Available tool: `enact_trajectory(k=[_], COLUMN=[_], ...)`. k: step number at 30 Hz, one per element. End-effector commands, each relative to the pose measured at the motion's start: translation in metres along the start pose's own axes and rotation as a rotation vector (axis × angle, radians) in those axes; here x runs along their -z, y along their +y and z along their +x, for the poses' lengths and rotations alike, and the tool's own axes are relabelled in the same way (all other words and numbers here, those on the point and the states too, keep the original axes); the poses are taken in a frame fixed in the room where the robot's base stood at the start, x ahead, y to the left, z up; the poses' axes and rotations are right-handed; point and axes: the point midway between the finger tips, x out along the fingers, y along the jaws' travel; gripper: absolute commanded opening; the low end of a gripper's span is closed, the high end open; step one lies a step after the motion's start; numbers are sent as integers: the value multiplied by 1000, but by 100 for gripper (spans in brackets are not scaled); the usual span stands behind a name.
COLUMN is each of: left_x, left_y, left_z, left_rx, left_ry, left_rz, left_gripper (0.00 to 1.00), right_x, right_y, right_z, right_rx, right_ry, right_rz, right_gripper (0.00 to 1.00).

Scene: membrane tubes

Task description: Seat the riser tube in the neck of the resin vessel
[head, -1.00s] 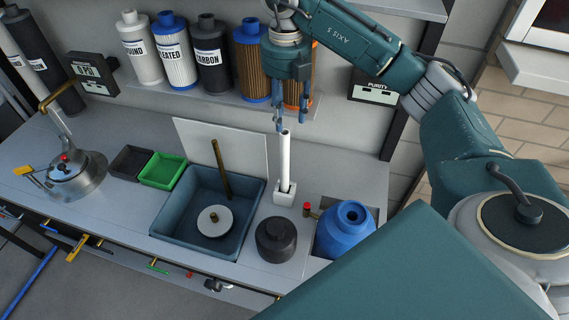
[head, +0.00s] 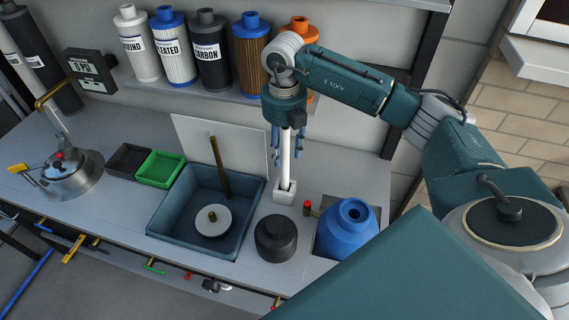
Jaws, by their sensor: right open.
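The white riser tube (head: 285,165) stands upright in a small white holder (head: 284,194) on the counter. My right gripper (head: 287,158) is open and points down around the upper part of the tube, with blue fingers apart on either side of it. I cannot tell whether a finger touches the tube. The blue resin vessel (head: 346,232) stands to the right of the holder, with its open neck (head: 355,211) facing up. My left gripper is out of view.
A dark round cap-like piece (head: 276,238) sits in front of the holder. A blue-grey basin (head: 178,222) with an upright brass pipe (head: 220,168) lies to the left. Filter cartridges (head: 208,50) line the shelf behind. Green (head: 161,169) and black trays stand further left.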

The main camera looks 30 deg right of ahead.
Motion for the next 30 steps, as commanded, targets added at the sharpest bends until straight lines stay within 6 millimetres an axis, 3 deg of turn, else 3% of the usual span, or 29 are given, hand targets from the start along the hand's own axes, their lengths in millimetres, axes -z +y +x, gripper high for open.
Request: enact_trajectory(k=[1, 6, 14, 21, 30], left_x=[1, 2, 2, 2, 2], left_y=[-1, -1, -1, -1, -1], left_z=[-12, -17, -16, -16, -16], left_rx=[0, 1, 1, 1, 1], left_ry=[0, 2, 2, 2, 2], left_rz=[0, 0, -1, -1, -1], left_gripper=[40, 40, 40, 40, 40], right_x=[2, 1, 0, 0, 0], right_y=[-2, -1, -1, -1, -1], right_z=[4, 27, 33, 32, 32], right_rx=[4, 1, 0, 0, -1], right_ry=[5, 2, 0, 0, 0], right_rz=[0, 0, 0, 0, 0], right_gripper=[42, 42, 42, 0, 0])
